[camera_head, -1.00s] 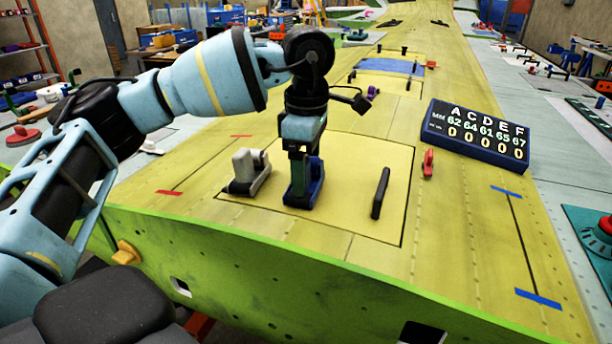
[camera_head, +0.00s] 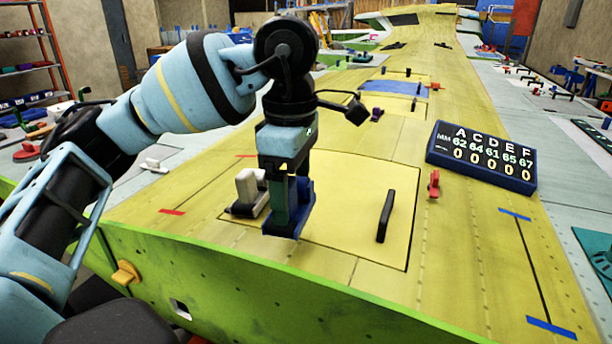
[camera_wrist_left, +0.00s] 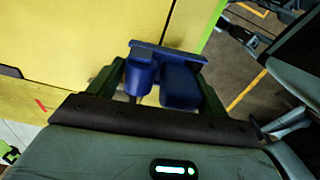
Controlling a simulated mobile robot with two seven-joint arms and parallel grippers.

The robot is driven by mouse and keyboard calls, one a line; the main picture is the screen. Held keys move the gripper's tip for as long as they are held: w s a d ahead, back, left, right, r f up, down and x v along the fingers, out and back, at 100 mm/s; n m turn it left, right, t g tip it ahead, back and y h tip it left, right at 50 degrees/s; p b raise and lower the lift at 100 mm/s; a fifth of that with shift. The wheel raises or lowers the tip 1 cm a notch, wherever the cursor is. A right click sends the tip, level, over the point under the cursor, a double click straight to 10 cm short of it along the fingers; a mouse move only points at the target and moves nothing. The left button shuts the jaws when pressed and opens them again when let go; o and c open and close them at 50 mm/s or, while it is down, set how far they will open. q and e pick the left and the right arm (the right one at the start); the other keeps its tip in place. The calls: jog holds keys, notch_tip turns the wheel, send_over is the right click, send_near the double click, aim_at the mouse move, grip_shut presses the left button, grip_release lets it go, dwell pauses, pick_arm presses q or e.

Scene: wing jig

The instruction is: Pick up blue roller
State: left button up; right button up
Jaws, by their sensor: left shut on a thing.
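The blue roller (camera_head: 304,212) is a dark blue block with a flat base. It is in the grip of my left gripper (camera_head: 287,205), above the front part of the yellow wing panel. The left wrist view shows the blue roller (camera_wrist_left: 180,86) between the two green fingers of the left gripper (camera_wrist_left: 160,88), with a round part and a blocky part. The fingers hide some of it in the head view. Whether its base touches the panel is hard to tell. My right gripper is not in view.
A white roller-like piece (camera_head: 247,187) stands just left of the blue roller. A black handle (camera_head: 385,216) lies to its right on the panel. A dark scoreboard (camera_head: 482,158) and a red clip (camera_head: 434,184) are farther right. The green wing edge (camera_head: 250,290) runs in front.

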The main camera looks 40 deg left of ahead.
pick_arm(q)
jog(key=s+d, duration=0.2)
jog(key=s, duration=0.6)
jog(key=shift+r, duration=0.4)
jog(key=shift+s, duration=0.1)
